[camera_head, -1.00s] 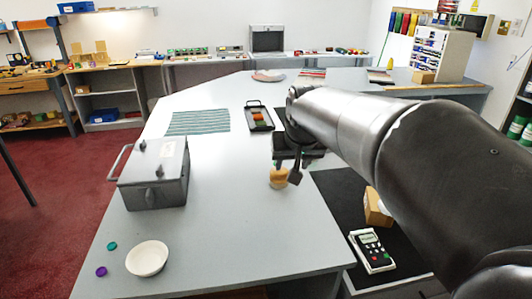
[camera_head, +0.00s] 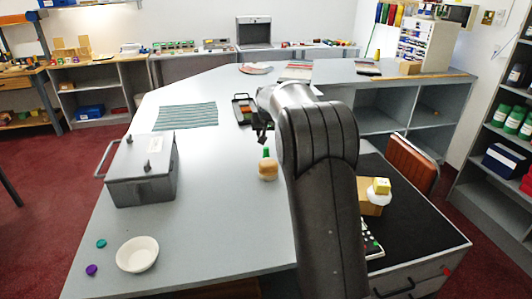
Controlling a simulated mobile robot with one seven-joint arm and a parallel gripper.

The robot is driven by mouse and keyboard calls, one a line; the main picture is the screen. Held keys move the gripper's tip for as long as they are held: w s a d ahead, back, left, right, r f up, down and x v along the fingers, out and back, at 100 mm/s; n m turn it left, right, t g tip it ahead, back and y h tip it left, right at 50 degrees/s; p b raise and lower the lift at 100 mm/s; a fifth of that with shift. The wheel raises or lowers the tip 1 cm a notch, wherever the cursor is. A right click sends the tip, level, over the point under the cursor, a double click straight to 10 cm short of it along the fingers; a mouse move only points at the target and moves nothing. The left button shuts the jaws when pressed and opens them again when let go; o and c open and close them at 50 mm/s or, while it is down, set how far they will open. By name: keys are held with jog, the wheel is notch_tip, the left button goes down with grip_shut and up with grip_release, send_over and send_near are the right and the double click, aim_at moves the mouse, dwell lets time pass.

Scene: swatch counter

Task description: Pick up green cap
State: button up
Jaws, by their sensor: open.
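A small teal-green round cap (camera_head: 101,244) lies flat on the grey counter at the lower left, just behind a purple cap (camera_head: 91,270). A tan bottle (camera_head: 267,170) with a narrow green top (camera_head: 266,152) stands upright near the counter's middle. My gripper (camera_head: 262,136) is only partly seen beyond the bottle, left of my arm. My arm hides most of it. It is open, with nothing visible in it, and far from the teal-green cap.
A white bowl (camera_head: 138,254) stands right of the caps. A grey metal box with handles (camera_head: 142,172) stands behind them. A striped mat (camera_head: 186,116) lies farther back. A dark mat (camera_head: 425,205) at right bears a cardboard box (camera_head: 370,208). Counter between bowl and bottle is clear.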

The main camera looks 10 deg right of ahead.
aim_at(266, 148)
jog(key=x, duration=0.5)
jog(key=shift+f, duration=0.2)
jog(key=shift+s+a+f+x, duration=0.1)
jog(key=shift+x, duration=0.8)
jog(key=shift+s+a+f+x, duration=0.1)
jog(key=shift+s+x, duration=0.05)
jog(key=shift+x, duration=0.7)
jog(key=shift+s+a+f+x, duration=0.1)
jog(key=shift+x, duration=0.8)
jog(key=shift+c, duration=0.2)
jog(key=shift+r, duration=0.1)
jog(key=c, duration=1)
